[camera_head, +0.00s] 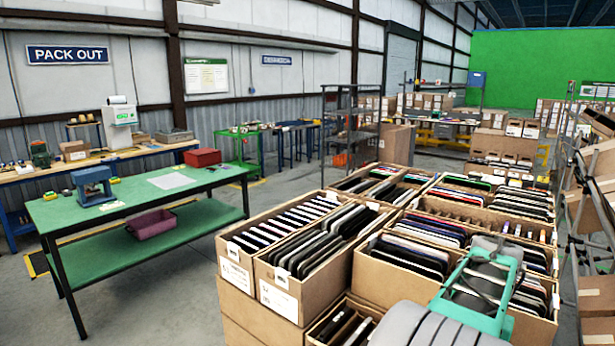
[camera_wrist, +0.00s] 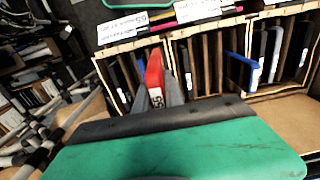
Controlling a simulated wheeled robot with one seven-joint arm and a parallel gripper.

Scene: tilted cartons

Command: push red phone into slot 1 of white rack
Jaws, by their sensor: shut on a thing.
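The red phone (camera_wrist: 154,72) stands on edge in the wrist view, with a white label low on its face. My gripper (camera_wrist: 162,92) is shut on it, with grey fingers beside it. The phone is in front of or at the divide between two cartons; I cannot tell whether it is inside a slot. In the head view my green gripper body (camera_head: 482,290) is over the right-hand cartons, and its fingertips and the phone are hidden. I cannot make out a white rack or slot 1 with certainty in either view.
Open cartons of upright devices crowd around my gripper, including a front-left carton (camera_head: 303,285) and a blue device (camera_wrist: 243,72) in the wrist view. A green bench (camera_head: 130,200) stands left. Grey floor is free between bench and cartons.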

